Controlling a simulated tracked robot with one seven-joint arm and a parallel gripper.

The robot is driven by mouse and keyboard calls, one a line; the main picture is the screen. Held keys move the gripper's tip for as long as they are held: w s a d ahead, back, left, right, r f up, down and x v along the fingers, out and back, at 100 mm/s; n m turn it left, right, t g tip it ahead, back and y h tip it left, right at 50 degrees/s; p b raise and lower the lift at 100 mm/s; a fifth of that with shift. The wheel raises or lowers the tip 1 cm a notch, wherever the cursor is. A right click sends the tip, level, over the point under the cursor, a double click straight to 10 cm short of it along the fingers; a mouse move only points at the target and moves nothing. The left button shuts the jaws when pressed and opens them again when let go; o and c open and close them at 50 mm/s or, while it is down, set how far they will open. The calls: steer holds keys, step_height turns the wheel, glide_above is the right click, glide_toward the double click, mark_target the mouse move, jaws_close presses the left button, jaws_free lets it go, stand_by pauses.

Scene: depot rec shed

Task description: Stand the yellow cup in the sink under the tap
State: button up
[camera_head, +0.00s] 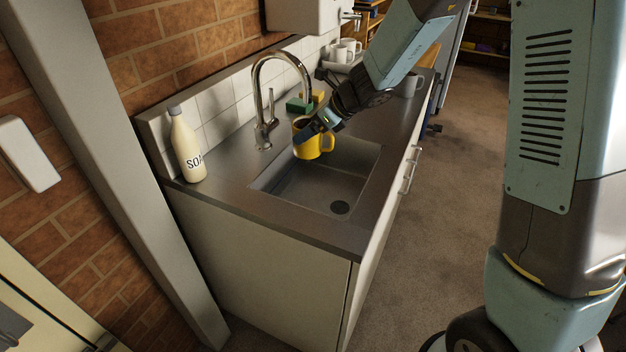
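The yellow cup (309,146) is upright over the back part of the sink, close to the tap's spout. The sink (300,188) is a steel basin with a dark round drain (340,207) near its front. The chrome tap (265,100) arches from the counter on the wall side, its spout end close above the cup's left side. My gripper (318,125) reaches down from the upper right to the cup's rim. Its fingertips overlap the cup, and their closure on it is hard to see. I cannot tell whether the cup's base touches the basin floor.
A cream soap bottle (186,146) stands left of the tap. A green and yellow sponge (301,104) lies behind it. White mugs (345,50) stand at the back, and a grey mug (409,85) stands right of my arm. The front counter strip is clear.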

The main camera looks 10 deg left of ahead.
step_height(320, 180, down, 17)
steer(key=shift+f, duration=0.15)
stand_by(0.5)
steer(key=o, duration=1.2)
